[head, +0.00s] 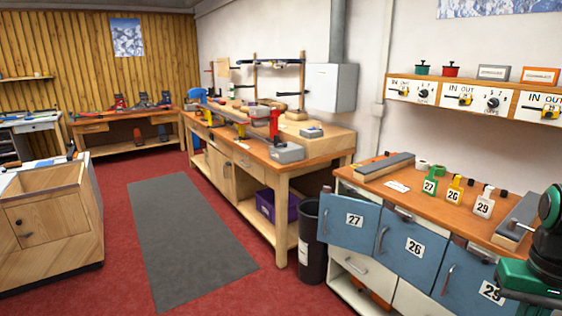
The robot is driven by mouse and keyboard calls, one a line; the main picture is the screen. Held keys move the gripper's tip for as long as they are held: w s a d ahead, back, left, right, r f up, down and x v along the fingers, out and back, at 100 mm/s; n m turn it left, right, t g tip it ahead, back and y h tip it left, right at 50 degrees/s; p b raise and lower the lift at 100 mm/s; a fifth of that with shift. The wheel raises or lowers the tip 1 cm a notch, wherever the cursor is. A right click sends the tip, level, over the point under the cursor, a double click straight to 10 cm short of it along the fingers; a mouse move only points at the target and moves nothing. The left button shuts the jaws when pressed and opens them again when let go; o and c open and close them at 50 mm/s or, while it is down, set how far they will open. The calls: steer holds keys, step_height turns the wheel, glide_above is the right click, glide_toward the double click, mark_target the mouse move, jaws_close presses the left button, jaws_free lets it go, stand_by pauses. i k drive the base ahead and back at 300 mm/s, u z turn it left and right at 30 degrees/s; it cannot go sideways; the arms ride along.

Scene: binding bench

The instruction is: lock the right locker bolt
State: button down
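The right locker has a blue door (462,282) with a white number label (491,292), partly hidden by my arm at the lower right; the label seems to read 29. A grey handle (447,280) is on its left side. A grey metal piece (481,253) sits at its top edge; I cannot tell whether this is the bolt or how it is set. My green and black arm (530,280) shows at the right edge, in front of this door. My gripper is not visible.
Blue doors 26 (413,252) and 27 (348,228) stand to the left; door 27 looks ajar. Tags 27 (429,186), 26 (454,195) and 29 (484,207) stand on the orange bench top (385,200). A dark bin (311,245) stands left; the grey mat (185,240) is clear.

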mark_target(486, 258)
steer(key=z, duration=0.95)
